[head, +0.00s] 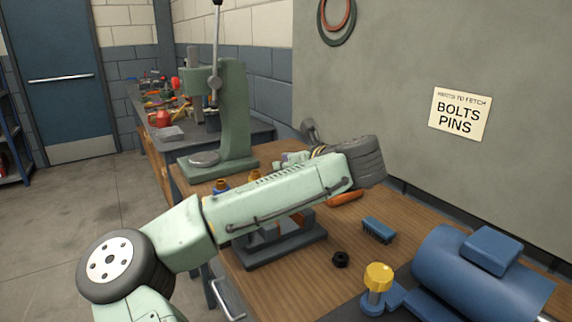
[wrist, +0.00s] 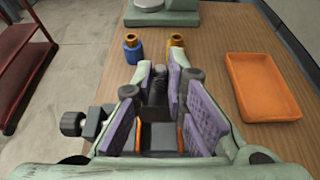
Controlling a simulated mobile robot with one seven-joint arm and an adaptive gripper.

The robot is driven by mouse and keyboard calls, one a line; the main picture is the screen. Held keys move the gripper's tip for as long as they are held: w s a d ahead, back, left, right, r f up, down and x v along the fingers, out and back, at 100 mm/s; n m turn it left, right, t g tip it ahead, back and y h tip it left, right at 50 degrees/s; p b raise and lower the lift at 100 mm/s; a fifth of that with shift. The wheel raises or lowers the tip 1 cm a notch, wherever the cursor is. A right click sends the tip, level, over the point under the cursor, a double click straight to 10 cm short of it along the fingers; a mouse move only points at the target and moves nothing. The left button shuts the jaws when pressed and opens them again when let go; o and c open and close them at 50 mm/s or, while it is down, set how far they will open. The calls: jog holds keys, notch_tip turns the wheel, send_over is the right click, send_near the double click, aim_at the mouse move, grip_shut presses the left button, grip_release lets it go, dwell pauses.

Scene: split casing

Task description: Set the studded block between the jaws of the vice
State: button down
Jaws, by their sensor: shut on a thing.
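The vice (head: 288,246) stands on the wooden bench, a dark grey base with orange parts, partly hidden behind my arm in the head view. In the wrist view, a dark grey surface with orange edges (wrist: 160,137), which looks like the vice, shows below and between my fingers. My gripper (wrist: 164,82) has purple-padded fingers and is shut on a dark grey piece (wrist: 160,90), apparently the studded block. Its studs cannot be made out clearly.
Blue (wrist: 133,48) and brass (wrist: 176,48) bottles stand beyond the gripper. An orange tray (wrist: 262,88) lies to the right. A green press (head: 234,115) stands behind.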

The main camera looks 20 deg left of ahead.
jog(key=shift+f+b, duration=2.05)
jog(key=shift+f, duration=0.5)
jog(key=shift+f+b, duration=1.25)
jog(key=shift+f, duration=1.15)
dwell(1.0)
jog(key=c, duration=1.5)
grip_release()
jog(key=shift+c, duration=0.2)
jog(key=shift+f, duration=0.2)
jog(key=shift+r, duration=0.1)
